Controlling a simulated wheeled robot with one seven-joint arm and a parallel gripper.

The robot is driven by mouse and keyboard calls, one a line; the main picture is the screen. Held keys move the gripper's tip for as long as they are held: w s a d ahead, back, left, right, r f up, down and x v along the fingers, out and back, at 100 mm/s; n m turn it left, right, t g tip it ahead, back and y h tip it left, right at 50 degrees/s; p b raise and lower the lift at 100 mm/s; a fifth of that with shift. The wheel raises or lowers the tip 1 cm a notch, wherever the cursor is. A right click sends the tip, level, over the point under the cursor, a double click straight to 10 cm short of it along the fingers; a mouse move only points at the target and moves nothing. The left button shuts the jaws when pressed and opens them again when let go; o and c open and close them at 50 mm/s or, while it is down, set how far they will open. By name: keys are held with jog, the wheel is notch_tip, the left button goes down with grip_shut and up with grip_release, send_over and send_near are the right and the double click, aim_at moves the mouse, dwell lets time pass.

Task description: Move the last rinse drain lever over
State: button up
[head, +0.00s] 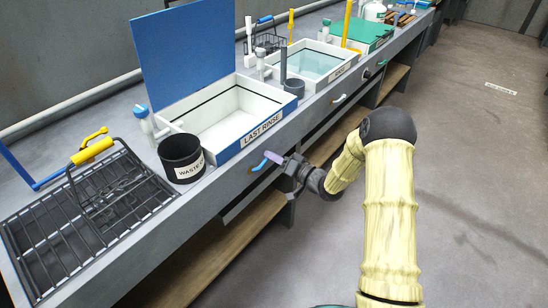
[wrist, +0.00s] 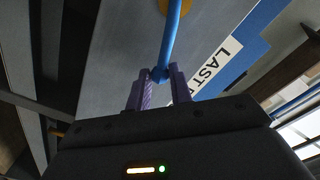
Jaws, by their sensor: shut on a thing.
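The last rinse basin (head: 279,133) is a white and blue box with its name label (head: 262,130) on the front and a raised blue lid (head: 186,50). Its blue drain lever (head: 259,166) sticks out from the bench front below it. My gripper (head: 272,157) is at the lever's outer end. In the wrist view the purple fingers (wrist: 160,84) are shut on the blue lever (wrist: 173,38), which runs up to a round yellow mount (wrist: 178,5). The fingers partly hide the lever's end.
A black waste cup (head: 182,170) and a wire rack (head: 75,215) stand left of the basin. Another filled basin (head: 310,65) and a green-lidded box (head: 362,30) stand further along the bench. A wooden lower shelf (head: 215,250) runs beneath. The floor at right is clear.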

jog(key=shift+f, duration=0.1)
jog(key=shift+o, duration=0.2)
jog(key=shift+w+d+f+b, duration=0.1)
jog(key=shift+f+b, duration=0.6)
jog(key=shift+f, duration=0.45)
jog(key=o, duration=0.8)
jog(key=shift+o, duration=0.2)
jog(key=shift+r, duration=0.1)
